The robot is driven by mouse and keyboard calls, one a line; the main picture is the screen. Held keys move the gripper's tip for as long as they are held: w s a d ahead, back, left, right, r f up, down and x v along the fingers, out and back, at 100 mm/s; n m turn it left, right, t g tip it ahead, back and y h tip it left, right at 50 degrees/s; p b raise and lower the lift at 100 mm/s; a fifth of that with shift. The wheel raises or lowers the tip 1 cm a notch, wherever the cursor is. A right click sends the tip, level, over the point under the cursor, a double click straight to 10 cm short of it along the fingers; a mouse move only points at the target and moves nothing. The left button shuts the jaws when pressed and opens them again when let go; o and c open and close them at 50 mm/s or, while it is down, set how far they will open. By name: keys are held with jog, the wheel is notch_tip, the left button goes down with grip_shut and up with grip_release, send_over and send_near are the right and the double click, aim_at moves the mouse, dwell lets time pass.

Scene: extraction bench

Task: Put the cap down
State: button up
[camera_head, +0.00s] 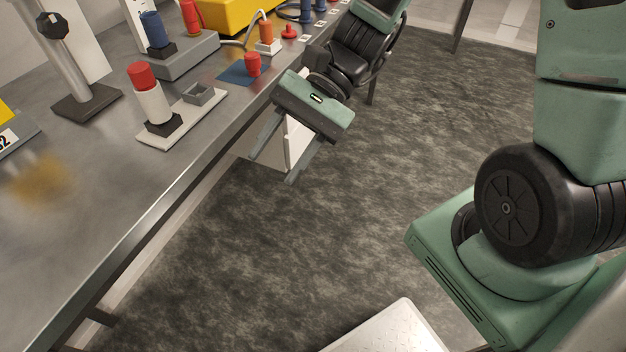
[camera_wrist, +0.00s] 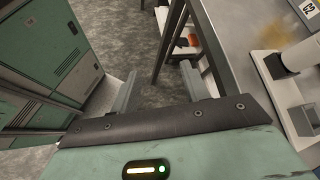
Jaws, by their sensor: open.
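A small red cap (camera_head: 252,64) stands on a blue mat (camera_head: 236,74) near the bench's edge. A white bottle (camera_head: 153,104) with a red top (camera_head: 142,75) stands upright in a black holder on a white plate (camera_head: 170,131); a small grey square holder (camera_head: 198,94) is beside it. In the wrist view the bottle (camera_wrist: 301,53) shows at the right. My gripper (camera_head: 275,163) is open and empty, beyond the bench's edge over the floor, apart from the cap. Its two fingers also show in the wrist view (camera_wrist: 158,76), with nothing between them.
The metal bench (camera_head: 95,225) has a clear front area with a blurred brown patch. Behind the bottle are a stand (camera_head: 87,99), a grey rack (camera_head: 183,57) with blue and red bottles, an orange bottle (camera_head: 266,34) and a yellow box (camera_head: 232,14). Green cabinets (camera_wrist: 60,50) stand left in the wrist view.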

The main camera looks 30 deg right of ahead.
jog(key=s+n+t+h, duration=0.1)
jog(key=s+n+h, duration=0.3)
jog(key=n, duration=0.4)
jog(key=s+r+n+t+h, duration=0.1)
jog(key=s+n+h, duration=0.3)
jog(key=n, duration=0.5)
jog(key=shift+s+d+r+t+h, duration=0.2)
jog(key=shift+s+t+h, duration=0.15)
jog(key=shift+t+h, duration=0.65)
jog(key=shift+r, duration=0.1)
notch_tip(320, 180, up, 8)
jog(key=p, duration=0.8)
